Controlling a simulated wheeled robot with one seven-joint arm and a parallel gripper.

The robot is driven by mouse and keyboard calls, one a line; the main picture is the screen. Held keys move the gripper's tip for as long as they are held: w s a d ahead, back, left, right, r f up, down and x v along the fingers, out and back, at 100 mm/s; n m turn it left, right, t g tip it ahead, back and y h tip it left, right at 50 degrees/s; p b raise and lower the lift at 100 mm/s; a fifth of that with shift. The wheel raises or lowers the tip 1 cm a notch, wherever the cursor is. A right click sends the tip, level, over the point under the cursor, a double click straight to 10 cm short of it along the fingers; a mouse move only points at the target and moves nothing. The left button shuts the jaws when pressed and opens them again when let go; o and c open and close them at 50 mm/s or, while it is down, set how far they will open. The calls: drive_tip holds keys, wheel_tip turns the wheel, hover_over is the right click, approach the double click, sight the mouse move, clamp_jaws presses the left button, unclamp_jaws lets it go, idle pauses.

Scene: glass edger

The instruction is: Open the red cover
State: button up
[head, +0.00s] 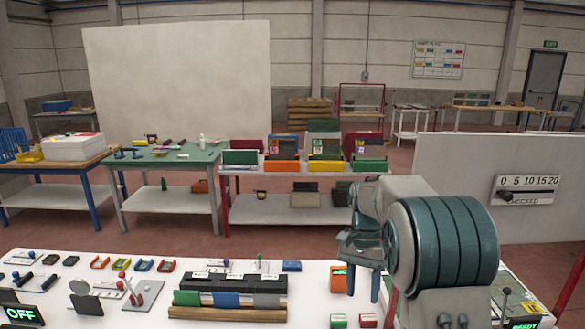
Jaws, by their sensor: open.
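My gripper (367,265) hangs over the right part of the white bench, fingers pointing down, open and with nothing seen between them. My arm hides the bench behind and right of it. I cannot tell which of these is the red cover, or whether either is open or shut.
The white bench (60,280) also holds a black block (232,284), coloured flaps on a wooden rail (228,313), an orange device (340,279), a green-topped box (338,321) and an OFF display (21,313). A grey panel (460,165) stands behind my arm.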

drive_tip(key=s+n+t+b, duration=0.4)
drive_tip(key=s+n+t, duration=0.3)
drive_tip(key=s, duration=1.6)
drive_tip(key=shift+a+f+n+t, duration=0.3)
drive_tip(key=shift+a+f+t, duration=0.05)
drive_tip(key=shift+a+t, duration=0.15)
drive_tip(key=shift+c, duration=0.7)
